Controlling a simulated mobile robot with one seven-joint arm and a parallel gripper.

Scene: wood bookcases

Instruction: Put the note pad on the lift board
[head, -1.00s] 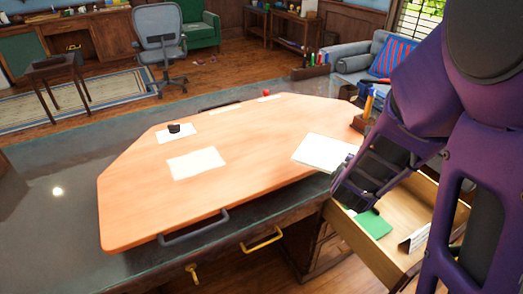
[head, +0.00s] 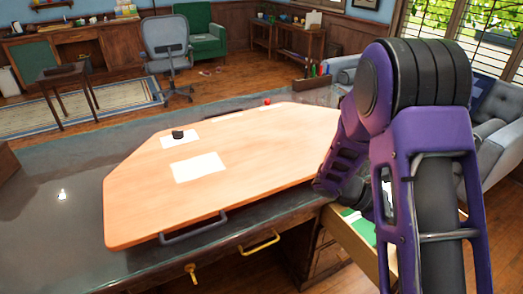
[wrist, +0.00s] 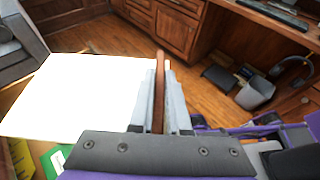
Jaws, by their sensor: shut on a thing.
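The lift board (head: 140,200) is a wide orange-brown wooden panel with cut corners, lying on the dark desk, with a dark bar handle at its front edge. The note pad (wrist: 75,95) is a large white pad at the left of the wrist view, running up to the fingers. My gripper (wrist: 160,95) is shut, with a thin brown strip, seemingly the pad's edge, between its fingers. In the head view my arm hides the gripper's tips, over the drawer to the right of the board. A white patch there may be part of the pad.
The open drawer (head: 352,240) holds a green item (head: 361,228). On the board lie a blank white sheet (head: 200,167) and another sheet with a black object (head: 178,135). A red ball (head: 267,101) sits at the far edge. The board's front left is clear.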

